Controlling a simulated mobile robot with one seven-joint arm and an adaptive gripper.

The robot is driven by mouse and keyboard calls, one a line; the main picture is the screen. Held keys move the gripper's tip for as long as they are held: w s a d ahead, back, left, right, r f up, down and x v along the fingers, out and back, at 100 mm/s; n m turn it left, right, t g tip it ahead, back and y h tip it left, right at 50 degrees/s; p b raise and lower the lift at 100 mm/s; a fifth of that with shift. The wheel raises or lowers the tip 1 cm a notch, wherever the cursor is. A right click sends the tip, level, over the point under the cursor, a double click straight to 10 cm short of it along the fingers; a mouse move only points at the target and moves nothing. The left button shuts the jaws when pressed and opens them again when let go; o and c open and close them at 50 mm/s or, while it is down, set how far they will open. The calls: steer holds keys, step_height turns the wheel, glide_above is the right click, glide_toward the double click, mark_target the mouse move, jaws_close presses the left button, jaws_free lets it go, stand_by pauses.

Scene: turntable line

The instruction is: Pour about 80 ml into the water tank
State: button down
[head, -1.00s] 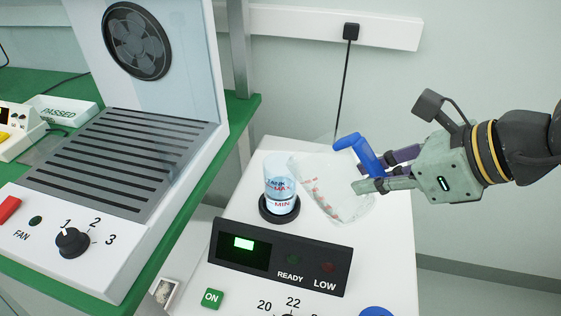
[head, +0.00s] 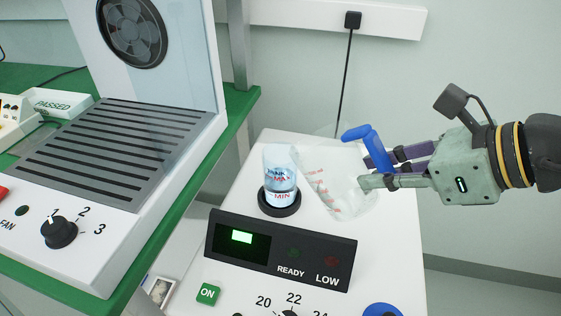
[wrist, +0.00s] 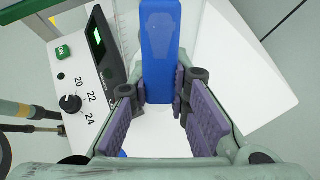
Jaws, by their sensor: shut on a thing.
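My gripper (head: 380,169) is shut on the blue handle (head: 362,137) of a clear jug (head: 338,188) with red markings. The jug is tilted, with its mouth up and left beside the water tank (head: 280,178). How much water it holds is hard to tell. The tank is a clear cylinder marked MAX and MIN in a black ring on the white machine. It holds bluish water; the exact level is unclear, and no stream is clearly visible. In the wrist view the handle (wrist: 163,55) stands between my gripper's pads (wrist: 160,105).
The machine's dark front panel (head: 335,262) has a lit green display and dim READY and LOW lamps. A green ON button (head: 208,294) and a dial sit below. A fan unit (head: 60,265) stands on the green bench at left. The wall is behind.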

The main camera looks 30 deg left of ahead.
mark_target(375, 197)
steer(key=shift+d+f+y+b, duration=0.15)
steer(key=shift+f+b, duration=0.3)
steer(key=shift+b, duration=0.1)
steer(key=shift+d+f+y+b, duration=0.1)
steer(key=shift+f+y+b, duration=0.05)
steer(key=shift+f+b, duration=0.35)
steer(key=d+y+b, duration=0.1)
steer(key=b, duration=0.1)
steer(key=d+f+y+b, duration=0.1)
steer(key=b, duration=0.2)
steer(key=t+y+b, duration=0.1)
steer(key=b, duration=0.2)
steer(key=shift+s+d+f+y, duration=0.15)
steer(key=shift+s+d+y, duration=0.15)
steer(key=shift+s+d, duration=0.1)
steer(key=y+b, duration=0.1)
steer(key=b, duration=0.3)
steer(key=shift+d+f+y, duration=0.3)
steer(key=shift+d+f, duration=0.1)
steer(key=f+y+b, duration=0.1)
steer(key=b, duration=0.3)
steer(key=shift+s+d+f+t+y, duration=0.1)
steer(key=shift+d+f+t+y, duration=0.15)
steer(key=shift+f+t+y, duration=0.15)
steer(key=shift+r, duration=0.15)
